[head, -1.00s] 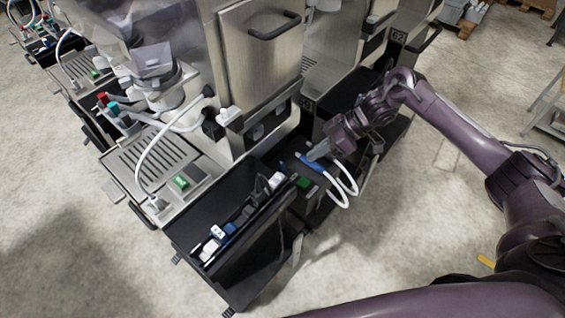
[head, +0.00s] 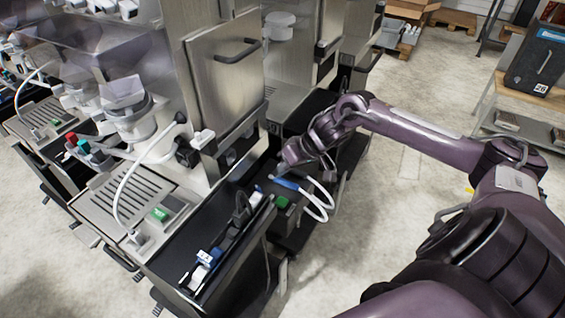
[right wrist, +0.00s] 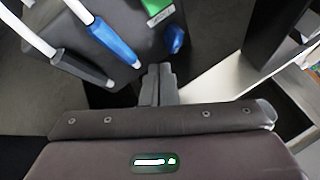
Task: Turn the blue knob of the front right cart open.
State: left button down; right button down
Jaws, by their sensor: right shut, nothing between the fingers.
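The blue knob (right wrist: 174,40) shows in the right wrist view on the side of a dark cart box (right wrist: 150,42), below a green label or button (right wrist: 155,6). My right gripper (right wrist: 158,85) is shut and empty, its fingertips below the knob in the picture and seemingly apart from it. I cannot make out the knob in the head view. My left gripper is out of view.
White hoses (head: 320,200) loop beside the gripper; one ends in blue, one in dark grey (right wrist: 80,68). A wooden shelf (head: 490,95) stands at the right. The floor right of the cart is open.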

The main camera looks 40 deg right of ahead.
aim_at(269, 189)
jog(key=x, duration=0.4)
jog(key=shift+w+a+f, duration=0.15)
jog(key=shift+a+f, duration=0.1)
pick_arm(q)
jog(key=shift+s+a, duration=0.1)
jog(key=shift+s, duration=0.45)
pick_arm(e)
jog(key=shift+x, duration=0.75)
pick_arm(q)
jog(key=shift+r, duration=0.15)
pick_arm(e)
jog(key=shift+d, duration=0.1)
